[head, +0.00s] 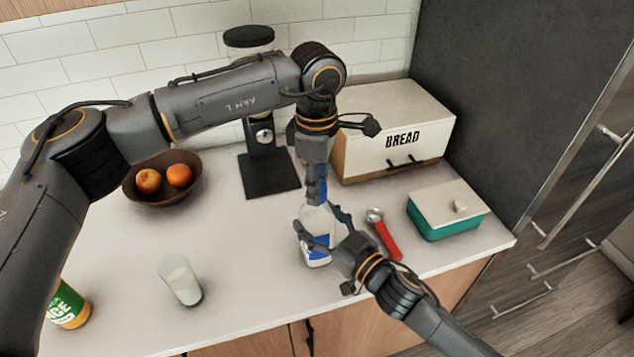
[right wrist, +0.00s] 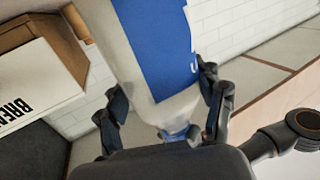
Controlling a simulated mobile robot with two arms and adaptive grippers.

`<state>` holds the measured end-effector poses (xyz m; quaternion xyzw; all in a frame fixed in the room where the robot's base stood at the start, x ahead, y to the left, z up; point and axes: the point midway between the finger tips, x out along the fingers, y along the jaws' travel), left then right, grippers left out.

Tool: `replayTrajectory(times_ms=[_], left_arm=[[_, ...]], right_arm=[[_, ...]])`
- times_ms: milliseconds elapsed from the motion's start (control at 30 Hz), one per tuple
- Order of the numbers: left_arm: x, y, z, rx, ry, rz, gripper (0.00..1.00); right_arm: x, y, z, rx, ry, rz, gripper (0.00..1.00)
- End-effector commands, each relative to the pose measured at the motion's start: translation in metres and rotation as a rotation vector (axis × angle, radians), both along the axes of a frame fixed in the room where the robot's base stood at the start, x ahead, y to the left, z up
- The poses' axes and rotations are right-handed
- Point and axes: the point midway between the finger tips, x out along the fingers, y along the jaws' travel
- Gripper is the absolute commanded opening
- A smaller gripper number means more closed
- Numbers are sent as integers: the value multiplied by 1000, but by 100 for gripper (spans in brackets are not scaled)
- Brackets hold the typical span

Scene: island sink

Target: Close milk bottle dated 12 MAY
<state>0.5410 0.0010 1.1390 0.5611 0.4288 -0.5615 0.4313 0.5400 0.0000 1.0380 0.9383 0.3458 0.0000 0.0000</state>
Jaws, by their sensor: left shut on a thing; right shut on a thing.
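A whitish milk bottle (head: 315,217) with a blue label stands upright near the counter's front edge. It also fills the upper middle of the right wrist view (right wrist: 163,50). My right gripper (head: 328,232) is shut around the bottle's body, one finger on each side. My left gripper (head: 316,184) points down from above and is shut on the blue cap (head: 323,190) at the bottle's top. The cap also shows in the right wrist view (right wrist: 178,133). Fingers partly hide the cap, so I cannot tell how it sits on the neck. No date is readable.
A glass of milk (head: 181,280) and a green juice container (head: 66,305) stand left. A fruit bowl (head: 163,190), a grinder (head: 264,160) and a bread box (head: 395,130) are behind. A red-handled tool (head: 385,235) and a lidded teal dish (head: 447,210) lie right.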

Motion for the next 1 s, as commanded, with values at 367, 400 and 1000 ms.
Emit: replayTrajectory(times_ms=[367, 400, 1000], left_arm=[[0, 0, 0, 0, -1, -153, 56], [0, 0, 0, 0, -1, -153, 60], [1, 0, 45, 0, -6, -152, 60]], right_arm=[[0, 0, -1, -1, 1, 0, 0], [0, 0, -1, -1, 1, 0, 0], [0, 0, -1, 0, 1, 0, 0]])
